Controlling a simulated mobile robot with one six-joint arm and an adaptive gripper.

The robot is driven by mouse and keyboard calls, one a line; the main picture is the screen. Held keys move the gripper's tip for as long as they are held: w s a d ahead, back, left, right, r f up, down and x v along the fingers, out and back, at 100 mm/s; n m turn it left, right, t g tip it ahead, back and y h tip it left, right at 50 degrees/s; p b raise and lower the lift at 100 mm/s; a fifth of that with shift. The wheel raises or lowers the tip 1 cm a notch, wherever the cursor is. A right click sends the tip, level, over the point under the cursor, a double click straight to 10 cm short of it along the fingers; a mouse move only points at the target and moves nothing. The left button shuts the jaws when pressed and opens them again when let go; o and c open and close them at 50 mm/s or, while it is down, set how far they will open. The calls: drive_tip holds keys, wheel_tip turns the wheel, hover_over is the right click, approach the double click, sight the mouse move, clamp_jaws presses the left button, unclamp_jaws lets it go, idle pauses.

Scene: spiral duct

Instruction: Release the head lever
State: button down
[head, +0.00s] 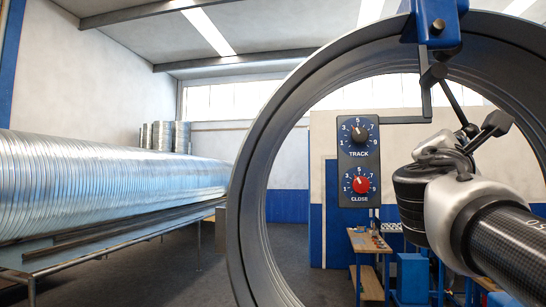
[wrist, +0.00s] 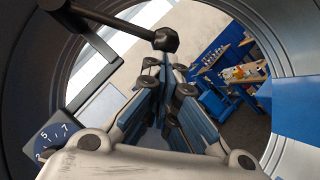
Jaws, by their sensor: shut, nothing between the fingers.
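The head lever (wrist: 110,20) is a black rod in the wrist view. It slants down from the upper left to a round black knob (wrist: 166,40). In the head view, what looks like the same lever (head: 454,102) slants down from a black block under the blue head, toward my wrist. My gripper (wrist: 163,68) points forward in the wrist view with its fingers together and empty. The fingertips appear just below the knob; whether they touch it I cannot tell.
A large dark ring (head: 255,170) surrounds my arm's work area. A panel (head: 358,160) with TRACK and CLOSE dials hangs inside it. A blue block (head: 408,28) sits on the ring's top. A long spiral duct (head: 110,185) lies on a rack at left. Workbenches stand beyond the ring.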

drive_tip(key=shift+s+d+r+b, duration=0.15)
drive_tip(key=shift+d+b, duration=0.15)
drive_tip(key=shift+d, duration=0.2)
drive_tip(key=shift+s+d+b, duration=0.1)
drive_tip(key=shift+d+b, duration=0.2)
drive_tip(key=shift+d, duration=0.15)
drive_tip(key=shift+r, duration=0.1)
